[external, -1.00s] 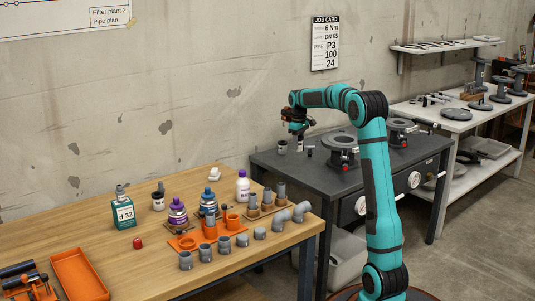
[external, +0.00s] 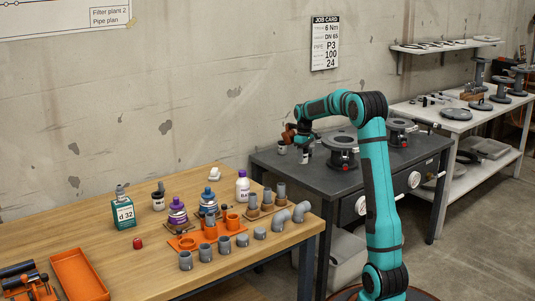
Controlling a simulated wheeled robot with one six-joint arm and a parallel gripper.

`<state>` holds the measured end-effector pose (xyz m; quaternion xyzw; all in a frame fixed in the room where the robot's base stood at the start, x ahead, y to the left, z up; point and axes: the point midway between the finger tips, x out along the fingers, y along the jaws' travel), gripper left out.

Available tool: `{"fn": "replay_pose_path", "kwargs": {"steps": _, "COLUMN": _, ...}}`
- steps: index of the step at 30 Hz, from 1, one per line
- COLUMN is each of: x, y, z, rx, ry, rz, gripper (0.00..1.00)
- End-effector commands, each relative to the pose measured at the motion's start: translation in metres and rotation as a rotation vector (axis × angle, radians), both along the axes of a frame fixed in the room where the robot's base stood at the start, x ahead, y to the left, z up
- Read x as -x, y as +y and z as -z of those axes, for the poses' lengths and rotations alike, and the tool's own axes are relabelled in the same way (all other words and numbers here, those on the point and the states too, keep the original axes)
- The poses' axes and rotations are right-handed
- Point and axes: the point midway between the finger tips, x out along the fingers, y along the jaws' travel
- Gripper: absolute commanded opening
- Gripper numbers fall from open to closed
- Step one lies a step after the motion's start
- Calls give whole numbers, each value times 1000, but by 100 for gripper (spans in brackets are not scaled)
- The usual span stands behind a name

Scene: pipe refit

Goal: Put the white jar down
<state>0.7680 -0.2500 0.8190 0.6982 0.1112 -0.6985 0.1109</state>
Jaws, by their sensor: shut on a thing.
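My gripper (external: 302,146) is at the left part of the dark grey bench (external: 345,178), pointing down. It is shut on a small white jar (external: 304,158), which hangs upright below the fingers. The jar is low, at or just above the bench top; I cannot tell whether it touches. The arm partly hides the jar's upper part.
A small pale pot (external: 282,149) with a dark mark stands just left of my gripper. A flanged fitting with a red part (external: 342,150) stands close on the right. The wooden table (external: 215,270) at the left holds pipe pieces and bottles.

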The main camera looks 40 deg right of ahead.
Motion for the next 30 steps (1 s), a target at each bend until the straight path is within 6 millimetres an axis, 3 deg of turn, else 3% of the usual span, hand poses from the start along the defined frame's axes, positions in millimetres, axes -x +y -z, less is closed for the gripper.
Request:
{"fn": "replay_pose_path", "kwargs": {"steps": 10, "x": 0, "y": 0, "z": 35, "rx": 0, "ry": 0, "rz": 0, "gripper": 17}}
{"fn": "replay_pose_path", "kwargs": {"steps": 22, "x": 0, "y": 0, "z": 40, "rx": 0, "ry": 0, "rz": 0, "gripper": 17}}
{"fn": "replay_pose_path", "kwargs": {"steps": 23, "x": 0, "y": 0, "z": 40, "rx": 0, "ry": 0, "rz": 0, "gripper": 46}}
{"fn": "replay_pose_path", "kwargs": {"steps": 25, "x": 0, "y": 0, "z": 40, "rx": 0, "ry": 0, "rz": 0, "gripper": 60}}
{"fn": "replay_pose_path", "kwargs": {"steps": 30, "x": 0, "y": 0, "z": 40, "rx": 0, "ry": 0, "rz": 0, "gripper": 62}}
